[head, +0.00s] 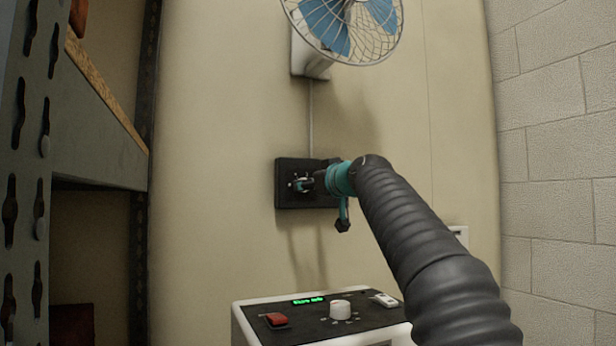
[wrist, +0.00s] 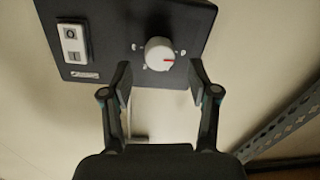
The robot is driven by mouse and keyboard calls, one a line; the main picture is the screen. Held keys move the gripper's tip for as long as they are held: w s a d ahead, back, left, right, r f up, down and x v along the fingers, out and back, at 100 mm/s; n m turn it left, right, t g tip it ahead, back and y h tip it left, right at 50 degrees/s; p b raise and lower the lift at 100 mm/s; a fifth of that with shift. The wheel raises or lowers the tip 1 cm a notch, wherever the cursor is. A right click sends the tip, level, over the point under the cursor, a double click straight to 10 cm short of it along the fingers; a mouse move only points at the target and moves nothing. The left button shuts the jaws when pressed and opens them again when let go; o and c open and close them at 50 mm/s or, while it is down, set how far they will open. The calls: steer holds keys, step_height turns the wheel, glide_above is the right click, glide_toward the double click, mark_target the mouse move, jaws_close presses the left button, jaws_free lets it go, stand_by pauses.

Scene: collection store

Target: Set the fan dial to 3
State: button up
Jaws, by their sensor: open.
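The fan dial (wrist: 159,54) is a round white knob on a black wall plate (wrist: 105,15). Its red mark points to the right in the wrist view. Small symbols sit around it, too small to read. In the head view the plate (head: 284,200) is on the wall below the fan (head: 350,22), and my gripper hides much of it. My gripper (wrist: 160,75) is open in front of the plate. Its fingertips stand apart to the left and right of the dial, slightly below its middle in the wrist view. I cannot tell whether they touch it.
A white rocker switch (wrist: 73,43) is on the same plate. Below stands a white unit (head: 241,326) with a red switch (head: 277,320), another white knob (head: 340,308) and a green display (head: 308,300). Metal shelving (head: 100,130) is at the left, a block wall (head: 555,120) at the right.

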steer(key=shift+p+x, duration=0.3)
steer(key=shift+x, duration=0.8)
jaws_close()
